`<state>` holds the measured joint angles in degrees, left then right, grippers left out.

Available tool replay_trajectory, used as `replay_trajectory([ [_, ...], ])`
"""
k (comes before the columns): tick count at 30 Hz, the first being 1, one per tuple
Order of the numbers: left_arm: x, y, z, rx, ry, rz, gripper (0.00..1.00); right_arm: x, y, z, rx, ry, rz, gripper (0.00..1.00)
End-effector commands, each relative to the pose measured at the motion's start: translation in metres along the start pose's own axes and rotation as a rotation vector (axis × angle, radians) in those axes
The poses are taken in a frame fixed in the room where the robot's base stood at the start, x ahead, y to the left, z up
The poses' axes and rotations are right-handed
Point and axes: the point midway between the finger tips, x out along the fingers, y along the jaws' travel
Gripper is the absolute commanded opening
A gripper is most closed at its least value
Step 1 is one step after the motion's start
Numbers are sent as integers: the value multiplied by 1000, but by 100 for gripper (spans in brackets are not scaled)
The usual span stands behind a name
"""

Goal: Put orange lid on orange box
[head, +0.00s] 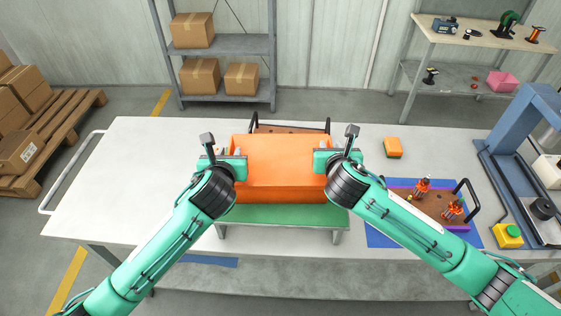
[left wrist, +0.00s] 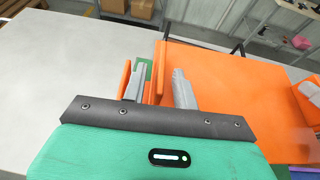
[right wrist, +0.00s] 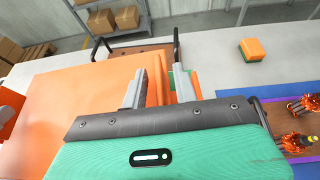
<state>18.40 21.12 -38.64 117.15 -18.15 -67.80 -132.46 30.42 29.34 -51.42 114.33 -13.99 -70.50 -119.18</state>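A broad flat orange lid (head: 280,158) lies level between my two grippers, above the orange front wall (head: 278,195) of the box. A seam between lid and box is not clear. It also fills much of the left wrist view (left wrist: 235,90) and right wrist view (right wrist: 75,95). My left gripper (head: 236,165) is at its left edge; its fingers stand apart on both sides of an upright orange edge (left wrist: 160,75). My right gripper (head: 326,163) is at the right edge, fingers apart around a similar edge (right wrist: 156,80). Gaps show beside both edges. The box's inside is hidden.
A green stand (head: 280,215) is at the white table's front. A brown tray with black handles (head: 290,128) is behind the lid. Another brown tray (head: 430,203) with small parts lies right. A small orange-and-green block (head: 393,147) is nearby. The table's left (head: 120,190) is clear.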

Motion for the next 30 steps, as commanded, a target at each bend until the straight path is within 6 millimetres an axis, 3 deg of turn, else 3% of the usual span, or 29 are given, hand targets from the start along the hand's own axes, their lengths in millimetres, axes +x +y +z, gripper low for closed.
replay_trajectory([
  [9,-65,1,0,1,-1,0,29,0,0,0,0,0,1,29],
  [15,-91,1,0,1,0,1,29,0,0,0,0,0,1,29],
  [23,-98,1,0,1,0,3,29,-14,1,0,0,-1,3,29],
  [30,-98,1,0,1,1,3,29,-60,1,0,1,-1,4,29],
])
